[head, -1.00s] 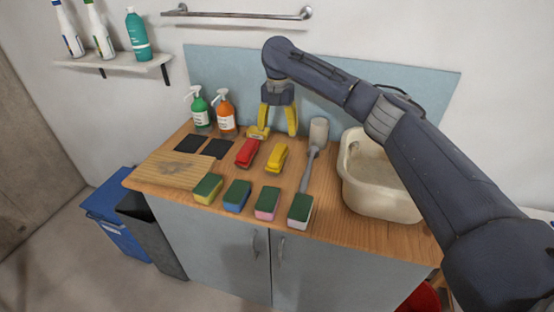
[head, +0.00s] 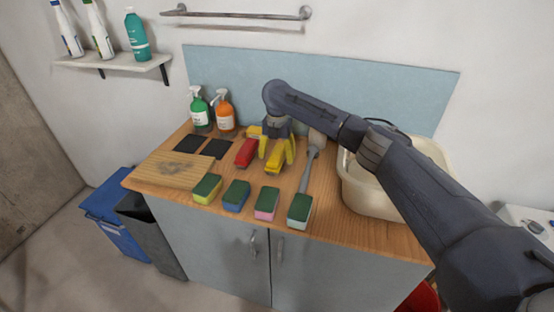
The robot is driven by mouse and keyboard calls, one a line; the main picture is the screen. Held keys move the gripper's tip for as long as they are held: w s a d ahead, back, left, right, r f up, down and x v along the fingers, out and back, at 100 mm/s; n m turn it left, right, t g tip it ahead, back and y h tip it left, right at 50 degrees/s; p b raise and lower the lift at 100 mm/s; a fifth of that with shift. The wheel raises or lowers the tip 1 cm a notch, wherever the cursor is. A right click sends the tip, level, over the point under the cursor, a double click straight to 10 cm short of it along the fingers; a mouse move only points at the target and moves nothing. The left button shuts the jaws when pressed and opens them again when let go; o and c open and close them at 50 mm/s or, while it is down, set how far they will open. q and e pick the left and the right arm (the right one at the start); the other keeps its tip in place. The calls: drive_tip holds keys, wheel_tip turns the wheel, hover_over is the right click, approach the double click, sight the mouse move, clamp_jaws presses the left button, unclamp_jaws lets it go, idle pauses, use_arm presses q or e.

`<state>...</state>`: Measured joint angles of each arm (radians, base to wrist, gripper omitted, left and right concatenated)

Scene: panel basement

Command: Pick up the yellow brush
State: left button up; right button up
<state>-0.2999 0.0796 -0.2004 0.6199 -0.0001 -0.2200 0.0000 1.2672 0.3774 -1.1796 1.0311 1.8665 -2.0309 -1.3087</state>
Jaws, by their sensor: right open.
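The yellow brush (head: 275,161) lies on the wooden counter, to the right of the red brush (head: 247,153). My right gripper (head: 276,155) is open with its yellow fingers pointing down over the yellow brush, one finger to each side of it. The fingers partly hide the brush's far end, and I cannot tell whether they touch it. Another yellow object (head: 254,132) lies behind, partly hidden by the gripper. My left gripper is not in view.
Several sponges (head: 236,196) line the front of the counter (head: 275,223). A long-handled grey brush (head: 308,165) lies just right of my gripper, with a cream basin (head: 358,190) beyond it. Green (head: 200,112) and orange (head: 225,116) spray bottles stand at the back left.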

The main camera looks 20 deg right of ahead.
sight(277, 152)
drive_tip(key=shift+f, duration=1.35)
drive_tip(key=shift+c, duration=0.2)
drive_tip(key=c, duration=1.4)
drive_tip(key=shift+r, duration=0.1)
wheel_tip(277, 152, up, 20)
